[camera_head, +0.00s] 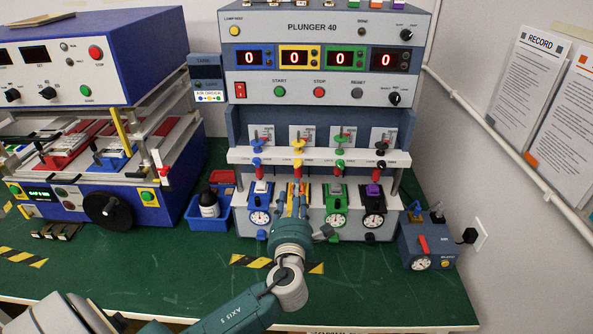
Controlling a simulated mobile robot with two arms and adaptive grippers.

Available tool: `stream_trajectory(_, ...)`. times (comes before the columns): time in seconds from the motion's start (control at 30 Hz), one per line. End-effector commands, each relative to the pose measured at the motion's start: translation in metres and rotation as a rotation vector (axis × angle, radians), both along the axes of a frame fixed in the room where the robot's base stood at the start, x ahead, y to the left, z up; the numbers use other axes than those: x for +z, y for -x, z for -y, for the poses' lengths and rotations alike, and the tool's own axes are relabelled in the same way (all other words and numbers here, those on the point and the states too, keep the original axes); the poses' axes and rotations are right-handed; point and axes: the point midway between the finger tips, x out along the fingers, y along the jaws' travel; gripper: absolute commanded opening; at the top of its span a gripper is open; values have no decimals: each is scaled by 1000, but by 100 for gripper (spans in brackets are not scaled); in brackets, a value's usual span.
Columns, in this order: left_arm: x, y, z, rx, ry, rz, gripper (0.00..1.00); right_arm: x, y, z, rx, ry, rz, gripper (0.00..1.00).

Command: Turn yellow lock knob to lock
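A yellow knob (298,145) stands on the white bar of the plunger tester, second from the left in a row of blue, yellow, green and black ones. Below it is the yellow station (298,188), largely hidden by my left gripper (295,197). That gripper points away from me, its fingertips in front of or at the yellow station. It is too small and covered to tell whether the fingers touch anything or how far apart they are. The lock position cannot be read. My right gripper is not in view.
Blue (259,195), green (336,205) and black (373,206) stations with gauges stand close beside the gripper. A blue bin (222,218) with a dark bottle is at the left, a small blue gauge box (428,245) at the right.

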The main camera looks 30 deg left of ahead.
Motion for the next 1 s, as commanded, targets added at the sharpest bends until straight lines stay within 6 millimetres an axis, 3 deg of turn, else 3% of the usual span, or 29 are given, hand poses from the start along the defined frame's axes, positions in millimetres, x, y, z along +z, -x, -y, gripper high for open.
stream_trajectory(0.23, 7, -21, -10, -6, -74, -18, 39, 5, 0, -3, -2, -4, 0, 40)
stream_trajectory(0.7, 6, -88, -51, -7, -68, -19, 39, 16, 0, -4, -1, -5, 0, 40)
stream_trajectory(1.0, 4, -96, -56, -9, -67, -19, 39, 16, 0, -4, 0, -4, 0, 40)
